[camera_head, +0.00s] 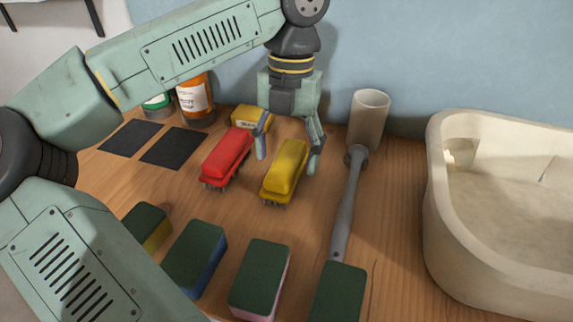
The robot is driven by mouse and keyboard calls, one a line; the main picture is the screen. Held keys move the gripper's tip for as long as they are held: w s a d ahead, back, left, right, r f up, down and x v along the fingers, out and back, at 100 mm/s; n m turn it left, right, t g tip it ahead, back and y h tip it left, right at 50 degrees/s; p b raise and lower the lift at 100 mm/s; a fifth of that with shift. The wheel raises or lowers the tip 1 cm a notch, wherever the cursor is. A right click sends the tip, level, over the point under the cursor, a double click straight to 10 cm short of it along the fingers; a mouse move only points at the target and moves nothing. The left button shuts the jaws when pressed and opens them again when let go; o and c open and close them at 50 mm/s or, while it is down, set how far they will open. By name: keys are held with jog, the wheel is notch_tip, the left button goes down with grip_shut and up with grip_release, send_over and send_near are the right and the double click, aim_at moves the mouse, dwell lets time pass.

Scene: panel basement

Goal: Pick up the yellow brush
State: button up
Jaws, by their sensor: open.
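The yellow brush (286,169) lies bristles down on the wooden counter, in the middle of the view. My gripper (287,158) points down over its far end, with one finger to the left of the brush and one to the right. The gripper is open, and I cannot tell whether either finger touches the brush. The left finger is in the gap between the yellow brush and a red brush (228,156).
A grey-handled tool (347,210) lies to the right, by a beige cup (369,118). A stone basin (440,215) stands at far right. Several sponges (260,278) line the front. A yellow box (251,119), bottles (195,100) and dark squares (174,148) are behind and left.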

jog(key=shift+s+f, duration=0.1)
jog(key=shift+f, duration=1)
jog(key=c, duration=1.3)
